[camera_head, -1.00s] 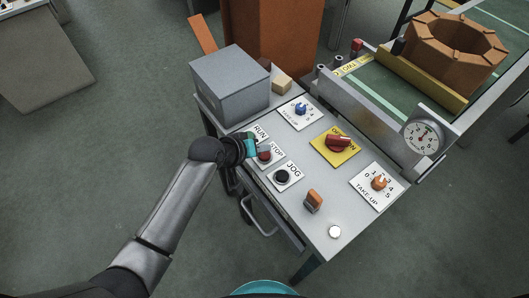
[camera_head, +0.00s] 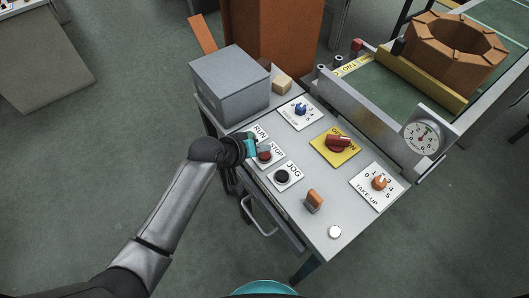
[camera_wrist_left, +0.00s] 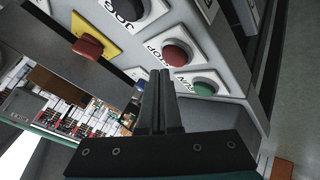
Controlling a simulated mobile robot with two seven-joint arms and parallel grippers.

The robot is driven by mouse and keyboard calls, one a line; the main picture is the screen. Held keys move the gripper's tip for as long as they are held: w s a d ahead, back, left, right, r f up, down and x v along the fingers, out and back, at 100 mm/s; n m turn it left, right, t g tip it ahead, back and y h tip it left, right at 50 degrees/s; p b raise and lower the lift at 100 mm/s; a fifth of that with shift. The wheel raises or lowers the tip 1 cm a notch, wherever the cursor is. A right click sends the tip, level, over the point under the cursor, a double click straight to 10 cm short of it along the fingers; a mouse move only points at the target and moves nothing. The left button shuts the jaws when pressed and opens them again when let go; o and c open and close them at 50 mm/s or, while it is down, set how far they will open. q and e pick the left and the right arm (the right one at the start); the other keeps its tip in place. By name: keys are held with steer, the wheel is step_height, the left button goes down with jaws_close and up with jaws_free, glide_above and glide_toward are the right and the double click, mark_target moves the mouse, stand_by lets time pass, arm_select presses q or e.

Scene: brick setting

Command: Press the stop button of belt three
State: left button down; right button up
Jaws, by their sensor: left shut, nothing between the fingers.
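The red STOP button (camera_head: 264,157) sits on a white plate between the RUN and JOG plates on the grey control desk. It also shows in the left wrist view (camera_wrist_left: 176,53), just beyond the fingertips and slightly right. My left gripper (camera_head: 258,150) is shut and empty, at the STOP button's edge in the head view. I cannot tell whether it touches. The green RUN button (camera_wrist_left: 203,88) is right of the fingers in the wrist view; the gripper hides it in the head view. The black JOG button (camera_head: 282,177) is clear. My right gripper is not in view.
A grey box (camera_head: 230,85) stands at the desk's back left. A red switch on a yellow plate (camera_head: 334,158), a blue knob (camera_head: 300,108), an orange TAKE-UP knob (camera_head: 379,182) and an orange rocker (camera_head: 313,199) share the desk. The conveyor (camera_head: 365,92) with a dial gauge (camera_head: 423,138) lies behind.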

mark_target(262, 157)
arm_select(q)
steer(key=shift+f, duration=0.15)
steer(key=shift+f, duration=0.3)
steer(key=shift+f+b, duration=0.3)
steer(key=shift+f, duration=0.2)
stand_by(1.1)
steer(key=shift+r, duration=0.1)
steer(key=shift+r+p, duration=0.8)
steer(key=shift+p, duration=0.3)
step_height(262, 157, up, 5)
steer(key=p, duration=0.5)
steer(key=shift+r+p, duration=0.1)
steer(key=shift+p, duration=0.2)
